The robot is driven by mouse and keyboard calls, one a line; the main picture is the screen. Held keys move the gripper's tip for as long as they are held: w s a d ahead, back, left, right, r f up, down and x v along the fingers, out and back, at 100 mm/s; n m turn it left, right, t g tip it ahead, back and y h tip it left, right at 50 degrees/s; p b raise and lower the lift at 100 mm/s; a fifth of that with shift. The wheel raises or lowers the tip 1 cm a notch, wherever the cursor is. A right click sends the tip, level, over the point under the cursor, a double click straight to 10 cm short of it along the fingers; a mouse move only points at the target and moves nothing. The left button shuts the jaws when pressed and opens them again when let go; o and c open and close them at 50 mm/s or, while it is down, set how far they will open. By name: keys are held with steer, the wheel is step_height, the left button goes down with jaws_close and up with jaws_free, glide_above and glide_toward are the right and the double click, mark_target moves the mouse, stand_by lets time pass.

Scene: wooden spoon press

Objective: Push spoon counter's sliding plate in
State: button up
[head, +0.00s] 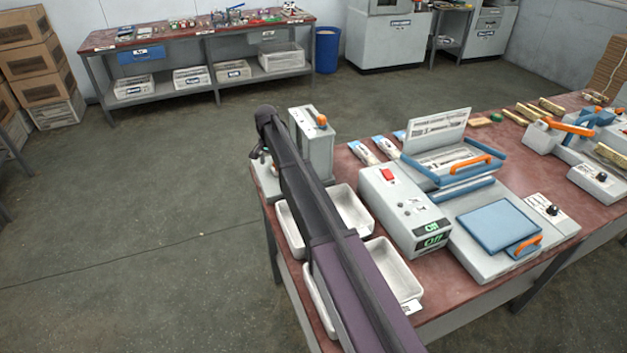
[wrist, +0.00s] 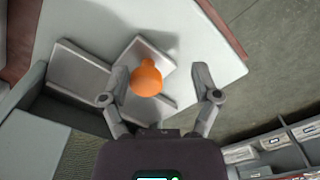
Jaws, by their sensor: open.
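The spoon counter seems to be the upright grey unit (head: 318,150) at the left end of the red-topped table, partly hidden behind my arm. An orange knob (head: 321,121) shows on its upper part. In the wrist view, an orange knob (wrist: 146,79) stands by a pale grey plate (wrist: 147,55) on a light surface. I cannot tell if both views show the same knob. My gripper (wrist: 160,97) is open and empty. The knob lies between its spread fingers in the picture, nearer the left one; contact is not visible. In the head view my gripper (head: 260,156) is mostly hidden.
White trays (head: 352,209) lie beside my arm on the red table (head: 455,300). A grey box with a red switch (head: 388,174) and a blue-framed press (head: 497,224) stand to the right. Open floor (head: 130,230) lies left; a workbench (head: 205,38) stands behind.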

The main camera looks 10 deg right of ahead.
steer(key=shift+s+a+r+p, duration=0.2)
steer(key=shift+a+r+p, duration=0.55)
steer(key=shift+a, duration=0.3)
step_height(320, 180, up, 13)
steer(key=p, duration=1.3)
steer(key=s+d+n, duration=0.1)
steer(key=s+d, duration=0.3)
steer(key=s, duration=0.5)
steer(key=s+d+f+n+b, duration=0.1)
steer(key=s+d, duration=0.3)
steer(key=s, duration=0.5)
steer(key=s+d+f+n+b, duration=0.1)
steer(key=s+d+n, duration=0.1)
steer(key=s+d, duration=0.3)
steer(key=shift+s+n, duration=0.4)
steer(key=shift+s, duration=1.5)
steer(key=s+d+n, duration=0.2)
steer(key=s+d, duration=0.1)
steer(key=s, duration=0.8)
steer(key=shift+d, duration=0.35)
